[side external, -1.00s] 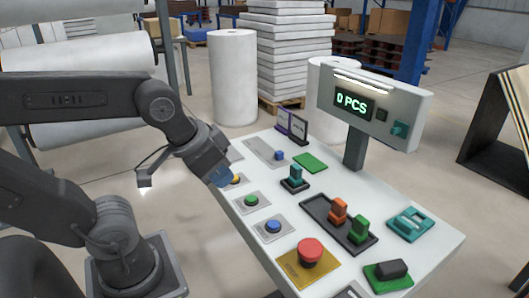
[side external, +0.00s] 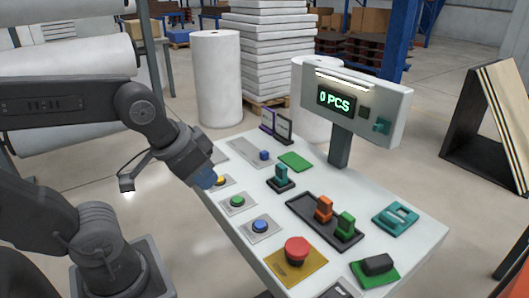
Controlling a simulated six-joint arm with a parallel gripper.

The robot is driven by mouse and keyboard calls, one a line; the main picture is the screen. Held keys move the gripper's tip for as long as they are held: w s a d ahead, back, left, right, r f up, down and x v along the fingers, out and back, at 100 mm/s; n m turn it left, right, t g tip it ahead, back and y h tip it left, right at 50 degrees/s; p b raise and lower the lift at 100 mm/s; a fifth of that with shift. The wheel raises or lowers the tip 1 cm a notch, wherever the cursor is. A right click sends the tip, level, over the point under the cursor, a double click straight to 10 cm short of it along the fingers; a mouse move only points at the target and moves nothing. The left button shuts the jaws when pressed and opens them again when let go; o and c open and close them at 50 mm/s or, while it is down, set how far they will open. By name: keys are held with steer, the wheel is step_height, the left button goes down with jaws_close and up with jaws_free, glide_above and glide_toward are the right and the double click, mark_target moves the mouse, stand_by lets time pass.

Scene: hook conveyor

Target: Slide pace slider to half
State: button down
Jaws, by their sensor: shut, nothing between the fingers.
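A long grey plate (side external: 240,149) with a small blue knob (side external: 264,155) lies at the far left part of the white panel. It looks like a slider, with the knob near the plate's right end. No label for pace can be read. My gripper (side external: 207,180) has bluish fingertips and is shut and empty. It hangs by the panel's left edge, just left of a yellow button (side external: 220,181), and is apart from the blue knob. I cannot tell whether the fingertips touch the yellow button's plate.
Green (side external: 237,201) and blue (side external: 260,225) buttons and a red mushroom button (side external: 297,251) line the panel's near side. A teal lever (side external: 281,175) and orange (side external: 323,209) and green (side external: 345,225) levers stand up. A display (side external: 337,101) reads 0 PCS.

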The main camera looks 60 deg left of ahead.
steer(key=c, duration=1.7)
jaws_free()
steer(key=shift+r, duration=0.1)
steer(key=o, duration=0.6)
steer(key=shift+g+y, duration=0.3)
steer(key=shift+g, duration=0.4)
steer(key=w+a+r, duration=0.1)
steer(key=w, duration=0.1)
steer(key=w+a+r, duration=0.1)
steer(key=w, duration=0.2)
steer(key=w+a+r, duration=0.1)
steer(key=w+r, duration=0.1)
steer(key=w, duration=0.1)
steer(key=shift+w+a, duration=0.2)
steer(key=shift+o, duration=0.7)
steer(key=w+a+g, duration=0.1)
steer(key=w+a, duration=0.4)
steer(key=w, duration=0.4)
steer(key=shift+w+a+r, duration=0.15)
steer(key=shift+a+r, duration=0.2)
steer(key=shift+a, duration=0.05)
steer(key=g, duration=0.3)
glide_above(263, 152)
step_height(263, 152, down, 10)
step_height(263, 152, down, 14)
steer(key=shift+r, duration=0.1)
